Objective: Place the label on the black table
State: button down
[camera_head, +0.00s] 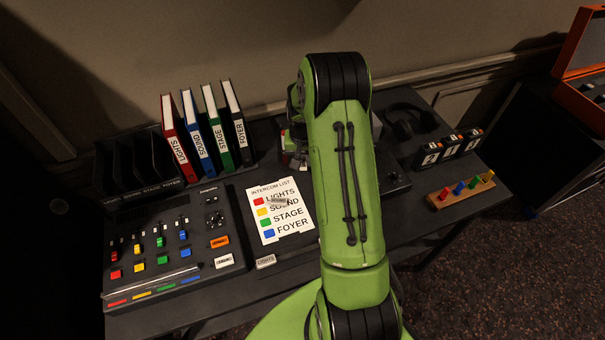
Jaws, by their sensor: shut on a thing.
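My green arm crosses the middle of the head view. A small grey label reading LIGHTS (266,261) lies on the black table (205,322) below the intercom list. Another small greyish tag (278,200) shows over the intercom list (270,237), between its LIGHTS and SOUND lines; I cannot tell whether it touches the paper.
A mixing console (150,268) fills the table's left. Several folders (195,130) stand behind it by a black rack (130,165). A wooden block with coloured pegs (462,190) and numbered black boxes (450,150) are at right. Some table is bare along the front edge.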

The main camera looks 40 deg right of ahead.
aim_at(303, 178)
notch_tip(303, 178, down, 6)
jog(key=shift+f+b, duration=0.25)
jog(key=shift+b, duration=0.2)
jog(key=shift+r, duration=0.1)
jog(key=shift+s, duration=0.1)
jog(key=c, duration=1.4)
grip_release()
jog(key=shift+f, duration=0.2)
jog(key=o, duration=0.4)
jog(key=shift+r, duration=0.15)
